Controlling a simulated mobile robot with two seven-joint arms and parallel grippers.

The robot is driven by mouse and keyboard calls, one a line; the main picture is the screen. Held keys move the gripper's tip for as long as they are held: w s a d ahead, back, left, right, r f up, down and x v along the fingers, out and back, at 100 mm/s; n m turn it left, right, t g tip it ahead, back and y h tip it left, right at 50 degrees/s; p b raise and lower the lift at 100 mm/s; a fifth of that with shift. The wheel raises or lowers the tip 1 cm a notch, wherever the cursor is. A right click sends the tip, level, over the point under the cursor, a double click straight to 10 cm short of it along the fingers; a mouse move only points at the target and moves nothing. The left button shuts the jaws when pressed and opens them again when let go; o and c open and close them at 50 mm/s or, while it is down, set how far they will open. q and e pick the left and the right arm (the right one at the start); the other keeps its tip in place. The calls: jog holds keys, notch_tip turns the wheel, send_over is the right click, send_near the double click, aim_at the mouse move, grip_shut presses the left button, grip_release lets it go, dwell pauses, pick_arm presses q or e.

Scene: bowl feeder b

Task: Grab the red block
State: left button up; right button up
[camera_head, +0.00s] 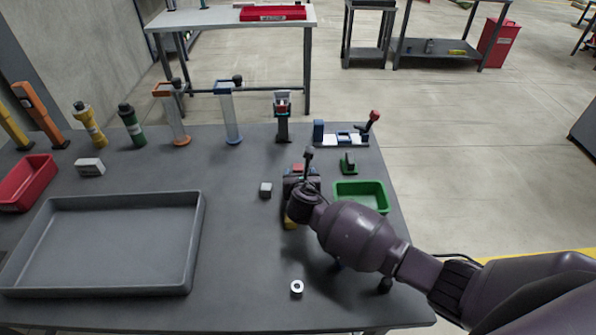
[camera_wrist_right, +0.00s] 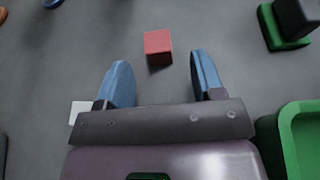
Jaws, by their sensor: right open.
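The red block (camera_wrist_right: 158,46) lies on the dark table just beyond my right fingertips in the right wrist view. It also shows as a small red patch (camera_head: 298,168) in the head view, partly hidden by my right gripper. My right gripper (camera_wrist_right: 158,78) is open, with its two blue fingers apart and nothing between them. The block lies ahead of the gap between the fingers, not between them. In the head view the right gripper (camera_head: 301,177) is above the table beside the green tray, its fingers mostly hidden. My left gripper does not show.
A green tray (camera_head: 362,187) and a small green stand (camera_head: 348,163) are right of the gripper. A small white block (camera_head: 265,190) is left. A metal ring (camera_head: 297,288) lies nearer. A big grey tray (camera_head: 196,235) fills the left. Upright tubes and fixtures line the back.

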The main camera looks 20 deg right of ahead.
aim_at(298, 170)
jog(key=b+x, duration=0.1)
jog(key=x, duration=0.2)
jog(key=shift+w+a+f, duration=0.1)
jog(key=shift+w+f, duration=0.15)
jog(key=shift+w, duration=0.3)
jog(key=c, duration=1)
jog(key=shift+r, duration=0.1)
